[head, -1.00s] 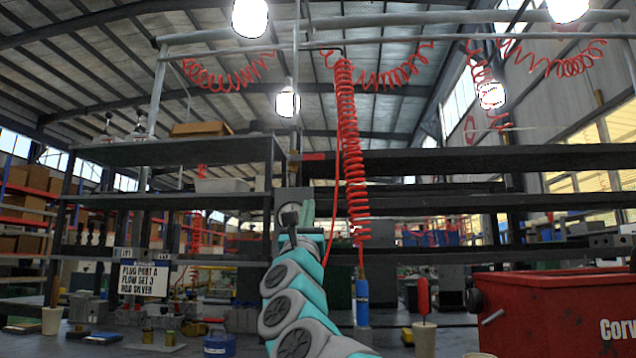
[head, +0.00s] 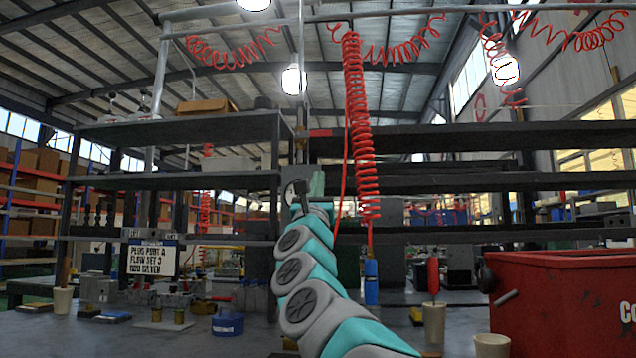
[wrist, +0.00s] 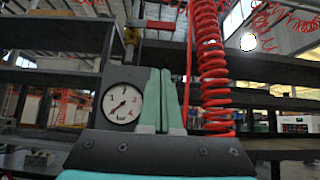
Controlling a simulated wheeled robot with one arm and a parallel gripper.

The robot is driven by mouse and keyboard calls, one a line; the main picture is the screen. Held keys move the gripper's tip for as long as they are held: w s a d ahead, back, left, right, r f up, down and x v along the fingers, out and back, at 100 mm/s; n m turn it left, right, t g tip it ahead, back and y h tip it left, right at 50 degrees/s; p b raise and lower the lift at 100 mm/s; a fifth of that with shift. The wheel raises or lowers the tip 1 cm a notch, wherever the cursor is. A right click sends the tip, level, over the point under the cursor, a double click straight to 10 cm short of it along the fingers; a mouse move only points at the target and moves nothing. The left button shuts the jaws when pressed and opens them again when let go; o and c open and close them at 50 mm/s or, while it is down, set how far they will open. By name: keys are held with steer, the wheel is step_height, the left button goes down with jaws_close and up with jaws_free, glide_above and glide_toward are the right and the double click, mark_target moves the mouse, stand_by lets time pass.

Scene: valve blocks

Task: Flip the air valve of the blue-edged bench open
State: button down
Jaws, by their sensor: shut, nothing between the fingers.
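A red lever (wrist: 160,25), which looks like the air valve's handle, lies level beside a brass-coloured fitting (wrist: 131,36) on an upright pipe in the wrist view. The lever also shows small in the head view (head: 320,133). My gripper (wrist: 160,70) is shut and empty, its green fingers pointing up below the lever and apart from it in the picture. In the head view my gripper (head: 317,184) is small, in front of the shelf post. A round pressure gauge (wrist: 122,107) shows left of the fingers. I cannot make out a blue bench edge.
A red coiled hose (wrist: 212,70) hangs close right of my fingers, ending in a blue tool (head: 371,282). Dark shelves (head: 180,128) stand at left. A red box (head: 565,305) sits at front right. A lettered sign (head: 152,260) hangs at left.

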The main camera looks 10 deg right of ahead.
mark_target(313, 134)
steer(key=w+d+r+p, duration=0.1)
steer(key=w+r+p, duration=0.3)
steer(key=r+p, duration=0.3)
step_height(313, 134, up, 2)
steer(key=shift+w+d+r, duration=0.1)
steer(key=shift+w+d, duration=0.15)
steer(key=shift+d, duration=0.05)
steer(key=shift+a+y, duration=0.1)
steer(key=shift+y, duration=0.2)
